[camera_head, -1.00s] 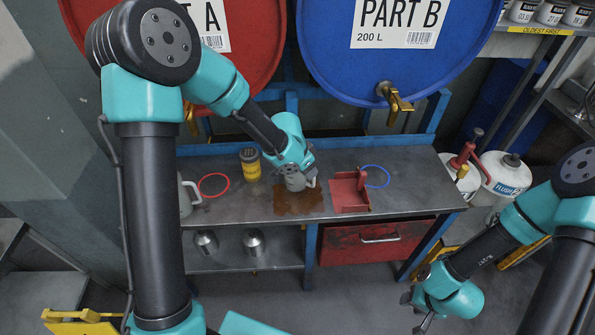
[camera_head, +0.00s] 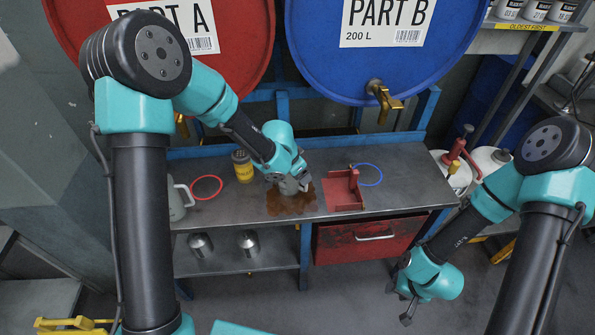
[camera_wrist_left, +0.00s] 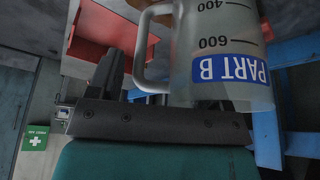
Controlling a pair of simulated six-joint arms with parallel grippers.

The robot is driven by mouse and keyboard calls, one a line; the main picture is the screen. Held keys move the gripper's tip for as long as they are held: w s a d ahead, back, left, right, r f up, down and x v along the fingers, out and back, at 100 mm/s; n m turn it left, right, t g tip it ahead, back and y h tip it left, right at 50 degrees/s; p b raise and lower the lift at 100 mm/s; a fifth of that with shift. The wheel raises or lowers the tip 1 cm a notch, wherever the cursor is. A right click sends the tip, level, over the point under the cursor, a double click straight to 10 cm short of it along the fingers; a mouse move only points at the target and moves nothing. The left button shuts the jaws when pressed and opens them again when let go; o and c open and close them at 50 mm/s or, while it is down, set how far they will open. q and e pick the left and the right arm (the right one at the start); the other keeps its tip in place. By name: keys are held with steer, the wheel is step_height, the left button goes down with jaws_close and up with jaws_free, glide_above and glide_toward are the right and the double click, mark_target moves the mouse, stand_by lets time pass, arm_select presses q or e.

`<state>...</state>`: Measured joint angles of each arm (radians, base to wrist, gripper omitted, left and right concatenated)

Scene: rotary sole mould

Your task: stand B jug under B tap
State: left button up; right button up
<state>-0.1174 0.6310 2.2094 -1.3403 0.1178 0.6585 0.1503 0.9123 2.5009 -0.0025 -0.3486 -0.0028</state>
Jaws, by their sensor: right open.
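The B jug (camera_head: 288,187) is a grey, see-through jug at the back of a brown stain on the bench. Its PART B label and scale marks show upside down in the left wrist view (camera_wrist_left: 220,50), with its handle to the left. My left gripper (camera_head: 298,179) is at the jug from above. One dark finger shows beside the handle; the jug hides the rest, so I cannot tell whether it is shut. The brass B tap (camera_head: 383,98) is on the blue PART B drum, above and behind a blue ring (camera_head: 380,182) on the bench. My right gripper (camera_head: 406,306) is open and empty, low in front of the bench.
A red bracket (camera_head: 345,203) stands between the B jug and the blue ring. The brown stain (camera_head: 290,207) spreads in front of the jug.

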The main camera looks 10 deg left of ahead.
arm_select(q)
steer(key=shift+o, duration=0.5)
steer(key=shift+r, duration=0.2)
steer(key=v, duration=1.1)
steer(key=shift+s+r, duration=0.25)
steer(key=shift+r, duration=0.1)
steer(key=shift+a, duration=0.1)
steer(key=c, duration=1)
steer(key=shift+c, duration=0.2)
